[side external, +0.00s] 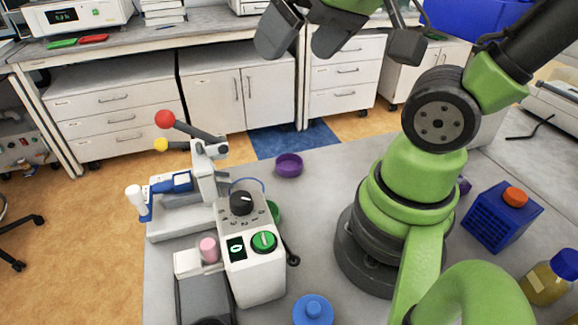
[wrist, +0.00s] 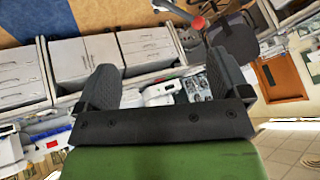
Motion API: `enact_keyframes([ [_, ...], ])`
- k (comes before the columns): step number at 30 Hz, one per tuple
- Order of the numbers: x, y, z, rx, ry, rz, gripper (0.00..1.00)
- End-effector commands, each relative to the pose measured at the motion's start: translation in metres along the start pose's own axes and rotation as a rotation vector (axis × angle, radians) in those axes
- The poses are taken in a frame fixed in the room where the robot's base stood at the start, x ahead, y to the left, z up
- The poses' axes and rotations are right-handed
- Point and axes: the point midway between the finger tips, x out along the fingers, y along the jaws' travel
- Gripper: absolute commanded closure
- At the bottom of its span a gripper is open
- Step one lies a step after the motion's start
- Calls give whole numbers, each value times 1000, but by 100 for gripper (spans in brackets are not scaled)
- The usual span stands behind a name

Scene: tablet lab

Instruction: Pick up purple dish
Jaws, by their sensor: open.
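The purple dish (side external: 289,165) is a small round open dish. It sits on the grey table near its far edge in the side external view, just right of the white machine. My gripper (side external: 318,45) is high up at the top of that view, well above the dish and apart from it. Its dark fingers are spread, with nothing seen between them. In the wrist view my gripper (wrist: 160,75) is open and empty, facing cabinets and the room. The purple dish does not show in the wrist view.
A white machine (side external: 255,265) with a dial, a green button and a red-knobbed lever stands left of the dish. A green dish (side external: 273,212) is partly hidden behind it. A blue lidded item (side external: 313,310) is at the front. A blue box (side external: 500,217) and a bottle (side external: 549,280) are right.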

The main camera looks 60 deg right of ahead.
Motion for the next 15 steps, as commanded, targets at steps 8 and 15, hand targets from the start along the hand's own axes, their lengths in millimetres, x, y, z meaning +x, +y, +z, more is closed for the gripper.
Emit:
enact_keyframes([
  [8,79,89,-36,-225,-54,290,6],
  [15,146,151,-12,-434,-149,246,6],
])
